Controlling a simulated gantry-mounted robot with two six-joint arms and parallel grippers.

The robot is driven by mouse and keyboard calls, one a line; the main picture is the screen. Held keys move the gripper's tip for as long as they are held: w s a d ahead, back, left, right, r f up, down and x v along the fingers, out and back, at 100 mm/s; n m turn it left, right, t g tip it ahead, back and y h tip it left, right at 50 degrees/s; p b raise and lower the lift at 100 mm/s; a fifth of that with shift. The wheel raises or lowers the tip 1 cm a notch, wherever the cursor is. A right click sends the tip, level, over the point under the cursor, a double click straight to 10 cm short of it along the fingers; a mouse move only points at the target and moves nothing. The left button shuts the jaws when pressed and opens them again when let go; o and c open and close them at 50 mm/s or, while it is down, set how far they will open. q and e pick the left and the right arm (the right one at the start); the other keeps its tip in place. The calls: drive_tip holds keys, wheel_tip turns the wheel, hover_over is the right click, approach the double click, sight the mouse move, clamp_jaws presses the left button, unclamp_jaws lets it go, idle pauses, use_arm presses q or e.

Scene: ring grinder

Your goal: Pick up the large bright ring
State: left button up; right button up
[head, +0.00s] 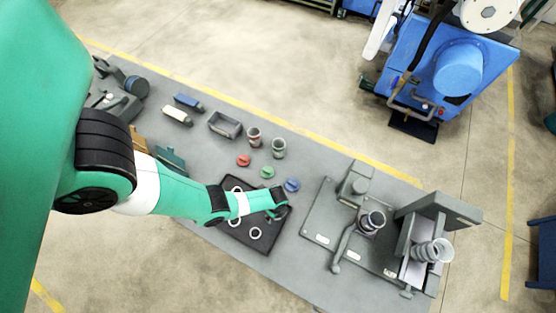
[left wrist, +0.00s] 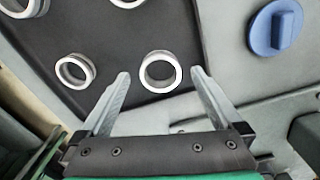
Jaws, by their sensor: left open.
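Several pale metal rings lie on a dark tray (left wrist: 205,20), which is also in the head view (head: 262,247). In the left wrist view one bright ring (left wrist: 177,74) lies beyond and between my left fingertips. A darker-sided ring (left wrist: 88,73) lies left of it, outside the left finger. I cannot tell surely which ring is the largest. My left gripper (left wrist: 161,74) is open and empty; in the head view it (head: 284,208) is over the tray's right part, and my arm hides some of the tray. In the head view rings show near the front (head: 256,238) and left (head: 229,222).
A blue knob-like part (left wrist: 276,27) is at upper right in the wrist view and right of the tray in the head view (head: 292,185). Red (head: 243,160) and green (head: 267,172) parts lie behind. A grey fixture plate (head: 318,225) stands right of the tray.

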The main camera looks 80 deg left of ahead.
use_arm(q)
drive_tip(key=shift+f, duration=0.3)
drive_tip(key=c, duration=1.5)
drive_tip(key=shift+c, duration=0.2)
